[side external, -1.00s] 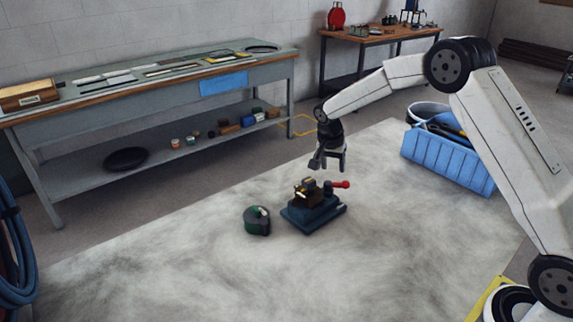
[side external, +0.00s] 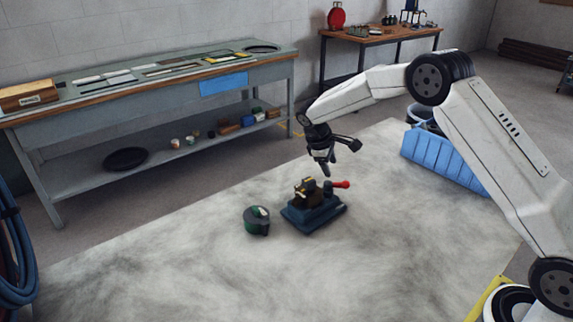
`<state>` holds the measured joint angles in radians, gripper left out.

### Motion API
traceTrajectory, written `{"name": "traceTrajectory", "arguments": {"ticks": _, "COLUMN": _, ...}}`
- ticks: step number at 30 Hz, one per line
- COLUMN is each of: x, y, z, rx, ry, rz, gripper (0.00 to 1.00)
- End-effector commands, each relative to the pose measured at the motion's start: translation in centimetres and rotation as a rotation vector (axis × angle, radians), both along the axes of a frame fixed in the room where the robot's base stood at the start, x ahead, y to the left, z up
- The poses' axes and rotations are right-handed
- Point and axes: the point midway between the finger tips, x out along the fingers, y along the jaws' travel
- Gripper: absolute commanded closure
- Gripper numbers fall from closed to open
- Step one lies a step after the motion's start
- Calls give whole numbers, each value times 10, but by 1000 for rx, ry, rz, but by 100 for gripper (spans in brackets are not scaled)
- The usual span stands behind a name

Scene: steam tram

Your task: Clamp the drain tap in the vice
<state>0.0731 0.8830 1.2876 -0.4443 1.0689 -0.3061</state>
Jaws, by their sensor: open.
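The vice (side external: 317,216) stands on the pale floor mat. It has a dark blue base and a lever with a red knob (side external: 341,184) pointing right. A dark brown and brass-coloured piece (side external: 304,192) sits at its top left, at the jaws. It may be the drain tap, but I cannot tell how it is seated or whether the jaws grip it. My gripper (side external: 327,170) is above and slightly behind the vice, tilted, with its fingers pointing down. It is open, holds nothing and is apart from the vice.
A round black and green object (side external: 257,221) lies on the mat (side external: 180,265) left of the vice. A blue crate (side external: 445,160) stands at the right. A grey workbench (side external: 150,90) is behind left, a wooden table (side external: 385,42) behind. The mat's front is clear.

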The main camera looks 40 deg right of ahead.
Motion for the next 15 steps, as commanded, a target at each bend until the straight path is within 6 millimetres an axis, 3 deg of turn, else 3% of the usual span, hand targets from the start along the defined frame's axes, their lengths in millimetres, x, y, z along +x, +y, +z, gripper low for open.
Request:
{"name": "traceTrajectory", "arguments": {"ticks": 6, "x": 2, "y": 1, "z": 1, "rx": -7, "ry": 119, "rz": 245, "gripper": 40}}
{"name": "traceTrajectory", "arguments": {"ticks": 15, "x": 2, "y": 2, "z": 1, "rx": -9, "ry": 177, "rz": 355, "gripper": 40}}
